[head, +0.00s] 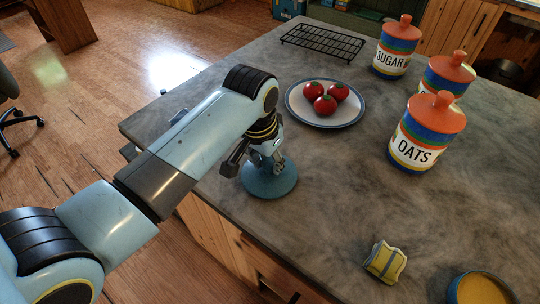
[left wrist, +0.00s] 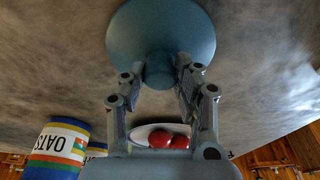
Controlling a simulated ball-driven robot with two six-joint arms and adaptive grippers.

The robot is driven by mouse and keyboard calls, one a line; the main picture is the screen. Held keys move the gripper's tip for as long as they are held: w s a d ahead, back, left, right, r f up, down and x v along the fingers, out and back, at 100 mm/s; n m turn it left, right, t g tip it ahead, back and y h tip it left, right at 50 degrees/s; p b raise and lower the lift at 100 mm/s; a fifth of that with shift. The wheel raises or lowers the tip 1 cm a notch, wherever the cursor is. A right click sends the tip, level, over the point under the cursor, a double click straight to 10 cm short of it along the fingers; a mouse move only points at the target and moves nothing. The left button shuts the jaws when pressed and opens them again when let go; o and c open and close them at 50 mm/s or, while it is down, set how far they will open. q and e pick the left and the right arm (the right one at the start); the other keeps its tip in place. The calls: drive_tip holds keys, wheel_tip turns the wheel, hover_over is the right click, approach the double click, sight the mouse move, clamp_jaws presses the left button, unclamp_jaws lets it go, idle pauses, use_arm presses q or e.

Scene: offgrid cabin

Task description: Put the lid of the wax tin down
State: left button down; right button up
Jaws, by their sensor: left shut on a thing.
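The lid (head: 259,187) is a round, flat blue disc with a knob. My left gripper (head: 272,163) is shut on the knob and holds the lid level over the near left part of the counter. The lid also shows in the left wrist view (left wrist: 160,25), with the knob between the two fingers. I cannot tell whether its underside touches the counter. The open wax tin (head: 456,288), blue with yellow wax inside, stands at the bottom right, partly cut off by the frame. My right gripper is not in view.
A plate (head: 298,112) with three tomatoes lies behind the lid. Several canisters with orange lids, including OATS (head: 412,155) and SUGAR (head: 390,62), stand to the right. A yellow cloth-like item (head: 385,262) lies near the front. A black rack (head: 322,42) lies at the back. The middle of the counter (head: 330,190) is clear.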

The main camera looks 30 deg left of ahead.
sight(263, 177)
use_arm(q)
drive_tip(key=c, duration=1.2)
unclamp_jaws()
drive_tip(key=shift+f, duration=0.15)
drive_tip(key=shift+o, duration=1.1)
drive_tip(key=shift+w, duration=0.1)
drive_tip(key=shift+r, duration=0.2)
wheel_tip(263, 177, up, 12)
drive_tip(key=s, duration=0.2)
drive_tip(key=shift+s+f+b, duration=0.15)
drive_tip(key=shift+s+b, duration=0.15)
drive_tip(key=shift+b, duration=0.1)
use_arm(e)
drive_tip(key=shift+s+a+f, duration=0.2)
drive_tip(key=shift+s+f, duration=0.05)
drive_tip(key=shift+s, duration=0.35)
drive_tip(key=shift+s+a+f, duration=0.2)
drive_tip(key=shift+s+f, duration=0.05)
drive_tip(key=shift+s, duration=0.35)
use_arm(q)
drive_tip(key=shift+a, duration=0.1)
